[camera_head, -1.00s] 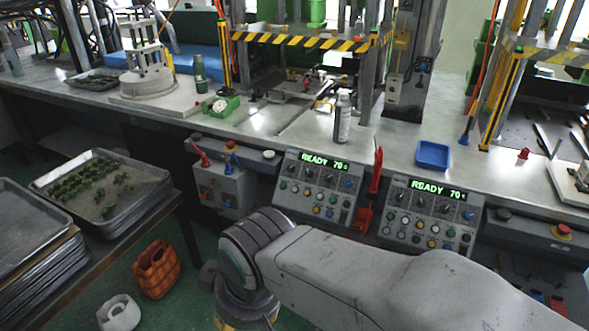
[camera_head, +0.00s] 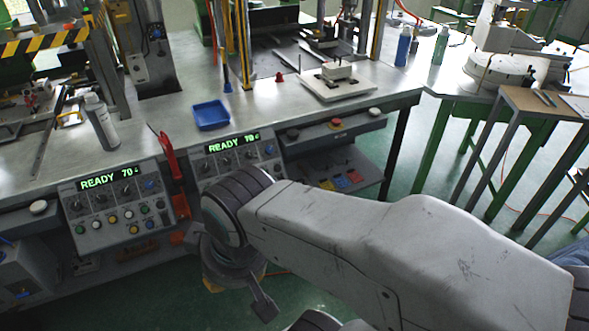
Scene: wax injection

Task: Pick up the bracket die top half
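A small pale block, which looks like a die part (camera_head: 337,71), sits on a flat white plate (camera_head: 352,93) towards the right end of the long metal bench. I cannot tell whether it is the bracket die top half; no other part in view is clearly that piece. My gripper (camera_head: 230,272) hangs below my wrist in the lower middle, in front of the bench and well short of the block. Its dark fingers are spread apart, and I see nothing held between them. My wrist hides part of the gripper.
The metal bench (camera_head: 270,104) carries a blue tray (camera_head: 211,115), a spray bottle (camera_head: 101,122) and press frames. Control panels with READY displays (camera_head: 110,178) line its front. At the right stand a round-based machine (camera_head: 499,70) and a wooden-topped table (camera_head: 540,103). Green floor lies open between.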

